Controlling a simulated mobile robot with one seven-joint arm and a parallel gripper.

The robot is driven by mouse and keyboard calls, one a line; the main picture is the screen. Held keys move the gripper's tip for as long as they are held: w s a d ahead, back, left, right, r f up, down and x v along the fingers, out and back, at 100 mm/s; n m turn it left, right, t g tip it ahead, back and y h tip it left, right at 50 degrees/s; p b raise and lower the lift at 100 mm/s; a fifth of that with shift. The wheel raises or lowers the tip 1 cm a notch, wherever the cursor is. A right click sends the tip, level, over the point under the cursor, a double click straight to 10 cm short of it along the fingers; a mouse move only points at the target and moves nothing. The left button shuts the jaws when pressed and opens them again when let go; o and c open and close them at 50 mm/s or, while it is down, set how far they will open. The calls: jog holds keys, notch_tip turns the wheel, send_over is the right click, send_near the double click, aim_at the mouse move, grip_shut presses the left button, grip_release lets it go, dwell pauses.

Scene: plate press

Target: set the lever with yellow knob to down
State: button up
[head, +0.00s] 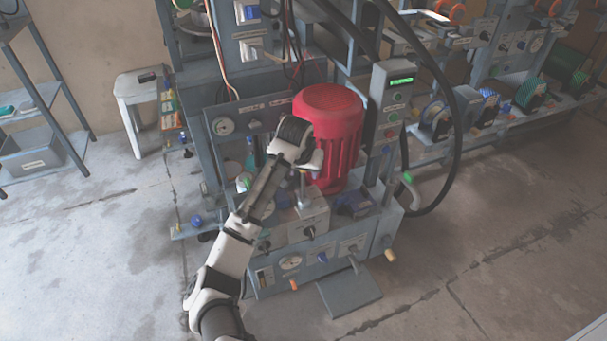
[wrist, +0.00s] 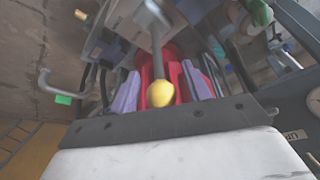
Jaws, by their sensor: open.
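The yellow knob (wrist: 160,94) shows large in the middle of the wrist view, on the end of a grey metal lever (wrist: 156,50). In the head view the lever's shaft (head: 302,190) stands upright from a grey box on the front of the press, and its top is mostly hidden by my gripper (head: 303,166). In the wrist view my gripper (wrist: 160,90) is open, with the knob appearing between its fingers. I cannot tell whether they touch it.
A large red ribbed motor (head: 329,125) stands just behind the gripper. A control box (head: 391,95) with a green display and a thick black hose are to its right. Other small levers and knobs crowd the front panel (head: 320,260). The floor in front is clear.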

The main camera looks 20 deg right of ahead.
jog(key=shift+x, duration=1)
grip_shut()
